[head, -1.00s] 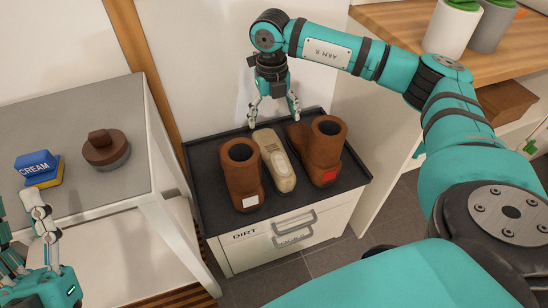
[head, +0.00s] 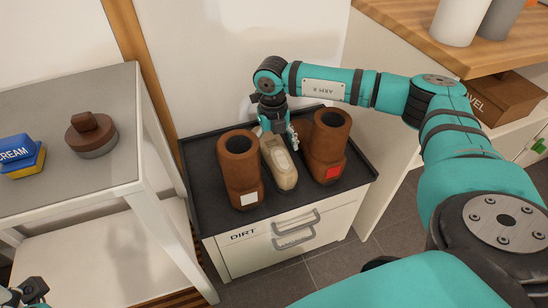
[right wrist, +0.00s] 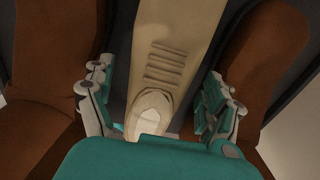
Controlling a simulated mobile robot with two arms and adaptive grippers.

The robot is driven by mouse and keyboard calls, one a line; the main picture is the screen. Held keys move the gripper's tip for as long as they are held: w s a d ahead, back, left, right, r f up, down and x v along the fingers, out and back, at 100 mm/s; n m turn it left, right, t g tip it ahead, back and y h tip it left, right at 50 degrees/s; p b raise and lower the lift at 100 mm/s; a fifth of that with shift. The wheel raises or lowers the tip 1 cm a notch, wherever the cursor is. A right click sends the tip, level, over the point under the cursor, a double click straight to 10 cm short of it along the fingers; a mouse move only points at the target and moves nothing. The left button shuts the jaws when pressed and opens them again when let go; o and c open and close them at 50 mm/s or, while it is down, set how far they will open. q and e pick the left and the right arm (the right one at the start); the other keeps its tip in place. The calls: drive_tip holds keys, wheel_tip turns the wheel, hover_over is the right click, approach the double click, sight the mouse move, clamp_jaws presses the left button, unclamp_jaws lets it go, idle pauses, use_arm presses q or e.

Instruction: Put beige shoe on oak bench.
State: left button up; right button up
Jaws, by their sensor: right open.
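The beige shoe (head: 280,170) stands between two brown boots on a dark tray top (head: 203,198). My right gripper (head: 282,138) is open and low at the far end of the shoe. In the right wrist view, the right gripper (right wrist: 156,84) has its fingers on both sides of the beige shoe (right wrist: 172,50), with gaps still showing. The wood-topped bench (head: 405,22), which looks like oak, is at the upper right. My left gripper (head: 30,291) is only partly in view at the lower left corner; its jaws are unclear.
The left brown boot (head: 241,178) and right brown boot (head: 330,147) stand close beside the shoe. A grey-topped table (head: 105,80) at left holds a brush (head: 91,137) and a blue cream box (head: 18,150). Pots (head: 460,20) stand on the wooden top.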

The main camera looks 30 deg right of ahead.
wheel_tip(320, 180, down, 4)
drive_tip(key=shift+d+r+b, duration=0.1)
drive_tip(key=shift+r+b, duration=0.15)
drive_tip(key=shift+b, duration=0.3)
drive_tip(key=shift+c, duration=0.3)
drive_tip(key=shift+r, duration=0.1)
drive_tip(key=c, duration=1.3)
